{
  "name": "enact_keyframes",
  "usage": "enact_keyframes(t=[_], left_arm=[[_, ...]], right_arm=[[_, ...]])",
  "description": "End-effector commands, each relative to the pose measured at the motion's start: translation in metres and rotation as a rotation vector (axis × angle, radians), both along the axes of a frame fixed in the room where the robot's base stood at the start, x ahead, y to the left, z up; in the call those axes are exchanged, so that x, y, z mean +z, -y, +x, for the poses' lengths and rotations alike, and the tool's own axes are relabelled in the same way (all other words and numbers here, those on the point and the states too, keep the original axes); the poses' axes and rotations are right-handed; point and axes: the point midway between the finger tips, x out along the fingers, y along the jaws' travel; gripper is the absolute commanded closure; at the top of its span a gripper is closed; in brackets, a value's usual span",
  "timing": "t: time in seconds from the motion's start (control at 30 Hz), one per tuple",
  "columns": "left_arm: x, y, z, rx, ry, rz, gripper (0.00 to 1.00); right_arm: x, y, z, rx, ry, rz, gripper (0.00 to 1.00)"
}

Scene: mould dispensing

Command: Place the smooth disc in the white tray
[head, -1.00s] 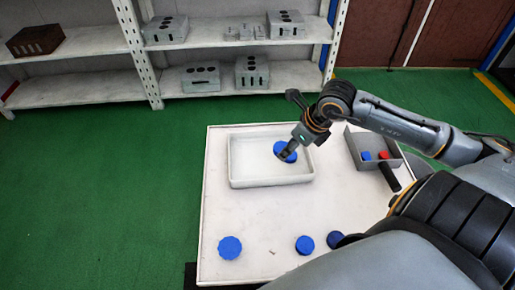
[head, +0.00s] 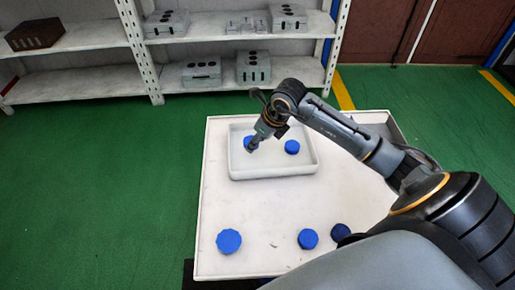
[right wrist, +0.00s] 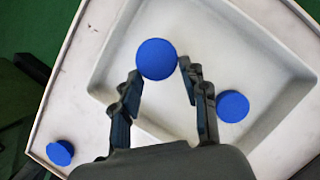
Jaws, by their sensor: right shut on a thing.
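The white tray (head: 232,172) stands on the far half of the white table. My right gripper (head: 251,147) reaches over its left part and is shut on a round blue disc (head: 248,142) with a smooth edge. In the right wrist view this held disc (right wrist: 156,58) is between the fingertips, over the tray floor; whether it touches the floor I cannot tell. A second blue disc (head: 292,147) lies in the right part of the tray, and in the right wrist view (right wrist: 233,106) it looks smooth-edged too. My left gripper is not in view.
Near the table's (head: 265,205) front edge lie a notched blue disc (head: 229,241) and two more blue discs (head: 308,239) (head: 340,231). A grey bin (head: 376,128) at the back right is mostly hidden by my arm. Shelves (head: 90,85) with blocks stand behind.

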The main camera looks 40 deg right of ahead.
Motion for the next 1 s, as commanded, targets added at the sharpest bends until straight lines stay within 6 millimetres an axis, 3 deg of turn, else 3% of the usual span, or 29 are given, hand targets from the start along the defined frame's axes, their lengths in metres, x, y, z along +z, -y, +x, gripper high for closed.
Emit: enact_keyframes(t=[0.03,0.17,0.57,0.6,0.7,1.0], left_arm=[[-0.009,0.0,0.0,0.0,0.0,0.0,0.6],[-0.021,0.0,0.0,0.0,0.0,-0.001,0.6],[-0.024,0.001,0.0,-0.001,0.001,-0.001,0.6],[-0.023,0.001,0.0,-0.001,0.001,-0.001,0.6],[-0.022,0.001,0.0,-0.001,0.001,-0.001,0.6],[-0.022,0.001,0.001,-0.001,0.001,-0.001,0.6]], right_arm=[[-0.013,-0.001,0.001,0.0,-0.002,0.002,0.87],[-0.033,-0.001,0.0,-0.001,-0.003,0.002,0.87],[-0.036,0.0,0.001,0.0,-0.001,-0.001,0.87],[-0.036,0.0,0.001,0.0,-0.001,0.0,0.52],[-0.035,0.0,0.0,0.0,-0.001,0.0,0.33],[-0.034,0.0,0.0,0.0,-0.001,0.0,0.33]])
